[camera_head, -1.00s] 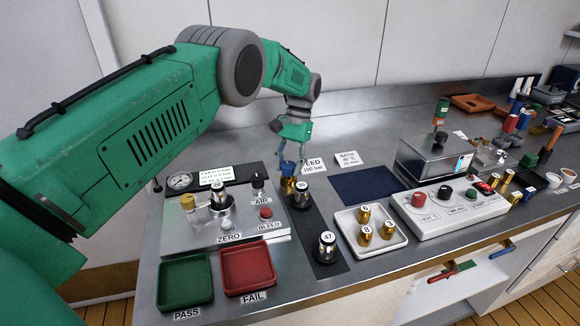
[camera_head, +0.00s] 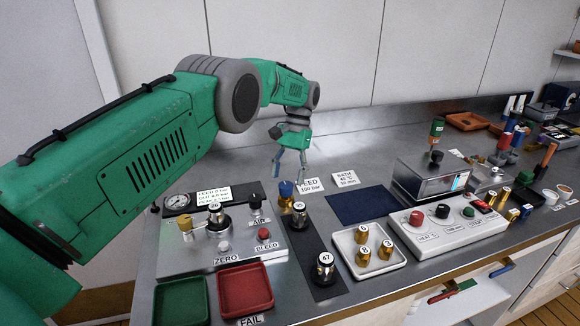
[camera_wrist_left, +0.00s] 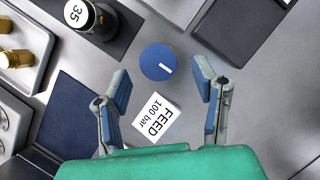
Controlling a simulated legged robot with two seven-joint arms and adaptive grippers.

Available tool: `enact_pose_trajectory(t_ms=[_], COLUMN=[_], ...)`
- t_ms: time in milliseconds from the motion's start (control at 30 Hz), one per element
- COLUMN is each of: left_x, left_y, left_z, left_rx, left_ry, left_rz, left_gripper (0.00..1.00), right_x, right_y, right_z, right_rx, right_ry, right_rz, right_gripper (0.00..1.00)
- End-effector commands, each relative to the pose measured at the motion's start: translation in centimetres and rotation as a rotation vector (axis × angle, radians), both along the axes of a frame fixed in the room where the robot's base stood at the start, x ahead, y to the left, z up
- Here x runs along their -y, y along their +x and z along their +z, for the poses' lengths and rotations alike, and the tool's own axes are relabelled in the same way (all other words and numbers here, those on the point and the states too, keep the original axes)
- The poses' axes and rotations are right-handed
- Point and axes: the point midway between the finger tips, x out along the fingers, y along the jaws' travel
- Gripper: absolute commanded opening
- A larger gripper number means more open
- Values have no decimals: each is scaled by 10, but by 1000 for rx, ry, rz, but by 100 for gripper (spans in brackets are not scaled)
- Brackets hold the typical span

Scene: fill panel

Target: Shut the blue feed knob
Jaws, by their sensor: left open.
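The blue feed knob (camera_head: 286,189) is a round blue cap on a brass body, standing on the metal bench beside the FEED 100 bar card (camera_head: 310,180). In the left wrist view the knob (camera_wrist_left: 158,62) is seen from above, with a white pointer line toward the lower right. My left gripper (camera_head: 290,165) is open above and behind the knob. In the wrist view its fingers (camera_wrist_left: 163,82) are spread wide with the knob between and just beyond their tips, not touching it. My right gripper is in neither view.
The panel with gauge and AIR knob (camera_head: 256,200) lies to the left. A white tray of brass pieces (camera_head: 344,240) and a dark blue mat (camera_head: 360,205) lie to the right.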

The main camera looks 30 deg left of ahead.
Motion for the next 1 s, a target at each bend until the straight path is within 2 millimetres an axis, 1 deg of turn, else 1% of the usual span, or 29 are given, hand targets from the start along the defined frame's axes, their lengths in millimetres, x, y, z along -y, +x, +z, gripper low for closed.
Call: enact_pose_trajectory(t_ms=[100,400,600,1000], left_x=[-1,-2,-3,-2], left_y=[8,17,17,18], left_z=[16,34,39,39], left_rx=[2,0,-2,-1], left_ry=[0,0,0,0], left_rz=[0,1,1,1], left_gripper=[54,54,54,54], right_x=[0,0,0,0], right_y=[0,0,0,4], right_z=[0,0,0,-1], right_rx=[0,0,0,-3], right_ry=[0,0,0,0], right_rz=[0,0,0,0], right_gripper=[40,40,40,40])
